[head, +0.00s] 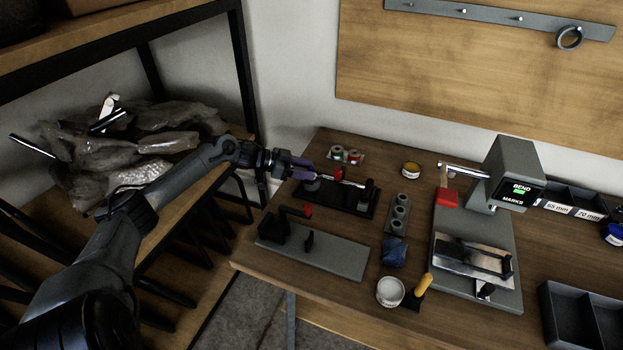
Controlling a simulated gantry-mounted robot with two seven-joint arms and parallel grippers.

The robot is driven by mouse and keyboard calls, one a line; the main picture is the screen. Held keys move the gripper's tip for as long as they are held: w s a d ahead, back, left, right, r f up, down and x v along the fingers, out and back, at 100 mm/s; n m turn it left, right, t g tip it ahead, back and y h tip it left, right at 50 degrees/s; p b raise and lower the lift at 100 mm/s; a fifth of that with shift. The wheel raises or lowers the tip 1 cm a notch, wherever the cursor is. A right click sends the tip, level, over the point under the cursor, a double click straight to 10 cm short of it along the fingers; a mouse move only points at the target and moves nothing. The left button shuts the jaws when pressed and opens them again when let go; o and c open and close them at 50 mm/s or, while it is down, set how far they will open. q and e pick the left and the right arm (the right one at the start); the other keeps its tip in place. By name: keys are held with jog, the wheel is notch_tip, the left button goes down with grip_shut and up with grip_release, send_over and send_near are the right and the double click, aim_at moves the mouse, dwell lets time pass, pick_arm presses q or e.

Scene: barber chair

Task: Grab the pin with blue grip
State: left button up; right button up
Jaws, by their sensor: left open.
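I cannot make out a pin with a blue grip for certain. A black fixture (352,205) near the back left of the table carries a thin light rod (352,182) with a red part (338,173). My left gripper (308,168) reaches in from the left and is open, its purplish fingers beside the left end of this fixture. It appears empty, though the fingertips are small and partly overlap the fixture. My right gripper is not in view.
A grey plate with black clamps (330,258) lies in front. Grey cylinders (399,212), a dark blue object (394,252), a white jar (390,291) and a yellow-handled tool (424,283) stand mid-table. A grey bending machine (508,165) stands right. A shelf edge (190,190) is left.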

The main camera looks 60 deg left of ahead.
pick_arm(q)
grip_shut()
dwell(0.3)
